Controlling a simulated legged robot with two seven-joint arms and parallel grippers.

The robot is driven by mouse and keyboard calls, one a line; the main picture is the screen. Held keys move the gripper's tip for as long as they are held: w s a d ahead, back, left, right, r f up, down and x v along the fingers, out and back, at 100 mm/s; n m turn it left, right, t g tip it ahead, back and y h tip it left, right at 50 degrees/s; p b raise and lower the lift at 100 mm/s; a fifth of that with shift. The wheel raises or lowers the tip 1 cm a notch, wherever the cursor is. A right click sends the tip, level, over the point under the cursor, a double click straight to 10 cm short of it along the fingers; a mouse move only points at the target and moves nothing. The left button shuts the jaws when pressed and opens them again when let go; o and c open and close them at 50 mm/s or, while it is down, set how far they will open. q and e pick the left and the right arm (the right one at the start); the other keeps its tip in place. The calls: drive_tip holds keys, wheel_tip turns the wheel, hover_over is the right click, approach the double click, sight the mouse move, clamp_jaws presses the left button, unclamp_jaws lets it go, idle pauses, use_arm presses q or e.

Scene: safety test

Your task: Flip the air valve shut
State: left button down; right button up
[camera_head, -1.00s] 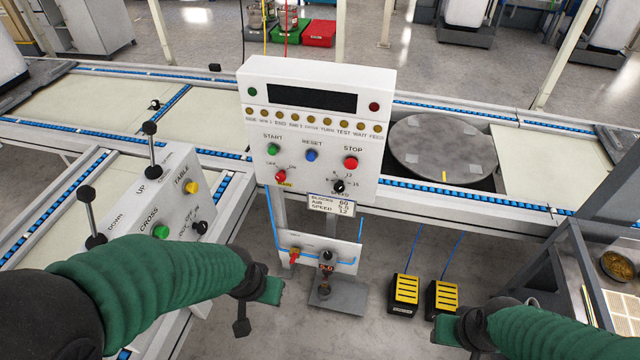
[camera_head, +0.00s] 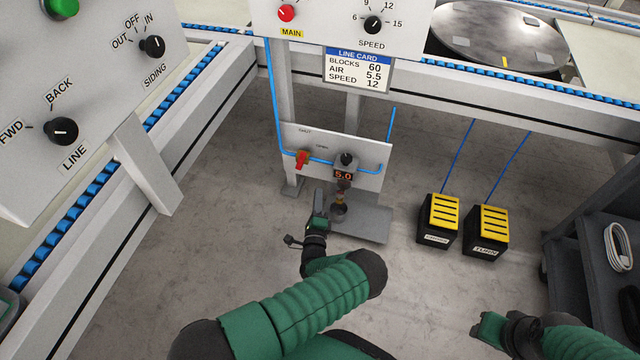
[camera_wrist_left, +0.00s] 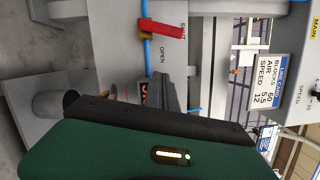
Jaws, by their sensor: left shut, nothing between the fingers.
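The air valve (camera_head: 301,161) has a red lever on a brass-coloured body, on the blue air line across the small white panel (camera_head: 365,178). In the left wrist view the red lever (camera_wrist_left: 163,30) lies across the blue line, its free end by the word SHUT; OPEN is printed to one side. My left gripper (camera_head: 319,198) is shut and empty, in front of the panel, below and right of the lever and apart from it.
A black knob (camera_head: 347,159) and a display reading 5.0 (camera_head: 343,175) sit right of the valve. A grey plate (camera_head: 365,223) is below the panel. Two yellow-black pedals (camera_head: 439,218) (camera_head: 487,228) stand on the floor to the right. A line card (camera_head: 358,70) hangs above.

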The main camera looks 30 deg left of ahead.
use_arm(q)
drive_tip(key=w+a+r+b, duration=0.2)
drive_tip(key=w+a+b, duration=0.4)
drive_tip(key=w+a, duration=0.1)
drive_tip(key=shift+w+a, duration=0.35)
drive_tip(key=shift+a, duration=0.3)
drive_tip(key=shift+s+a+r+n+p, duration=0.15)
drive_tip(key=shift+a+r+n+p, duration=0.45)
drive_tip(key=shift+a, duration=0.1)
drive_tip(key=shift+f, duration=0.1)
